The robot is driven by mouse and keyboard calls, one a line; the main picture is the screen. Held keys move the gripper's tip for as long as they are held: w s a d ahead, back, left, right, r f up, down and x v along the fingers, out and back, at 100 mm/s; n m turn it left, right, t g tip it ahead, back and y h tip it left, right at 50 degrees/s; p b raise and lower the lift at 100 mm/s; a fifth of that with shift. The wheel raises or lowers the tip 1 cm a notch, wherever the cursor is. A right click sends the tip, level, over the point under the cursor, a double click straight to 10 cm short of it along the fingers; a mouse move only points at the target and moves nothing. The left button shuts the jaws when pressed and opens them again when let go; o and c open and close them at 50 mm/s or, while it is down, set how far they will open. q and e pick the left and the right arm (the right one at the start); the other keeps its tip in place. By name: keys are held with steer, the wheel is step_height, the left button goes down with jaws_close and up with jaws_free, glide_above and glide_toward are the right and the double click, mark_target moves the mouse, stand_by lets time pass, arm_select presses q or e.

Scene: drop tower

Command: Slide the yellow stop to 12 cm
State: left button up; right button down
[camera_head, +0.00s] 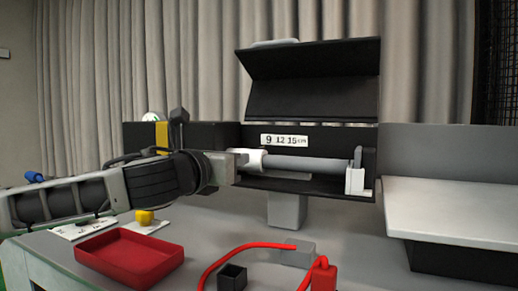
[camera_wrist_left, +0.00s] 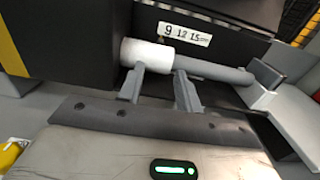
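A black housing (camera_head: 330,137) carries a label (camera_head: 284,140) reading 9, 12, 15 cm above a grey rod (camera_head: 310,164). A white collar (camera_head: 250,158) sits on the rod's left end, left of the 9. It also shows in the left wrist view (camera_wrist_left: 147,53). I see no yellow piece on the rod. My left gripper (camera_head: 236,166) is at the collar. In the left wrist view its fingers (camera_wrist_left: 160,70) are apart, one below the collar and one near its right end. I cannot tell whether they touch it. My right gripper is out of view.
A black hood (camera_head: 315,85) tilts above the rod. A white and grey block (camera_head: 355,178) stands at the rod's right end. A yellow cylinder (camera_head: 145,217), a red tray (camera_head: 130,257), a black cup (camera_head: 232,276) and a red cable (camera_head: 235,250) are on the table.

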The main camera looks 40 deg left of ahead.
mark_target(257, 151)
arm_select(q)
steer(key=p+x, duration=0.2)
steer(key=x, duration=1)
steer(key=shift+w+f, duration=0.1)
steer(key=shift+w, duration=0.1)
jaws_close()
steer(key=shift+s, duration=0.1)
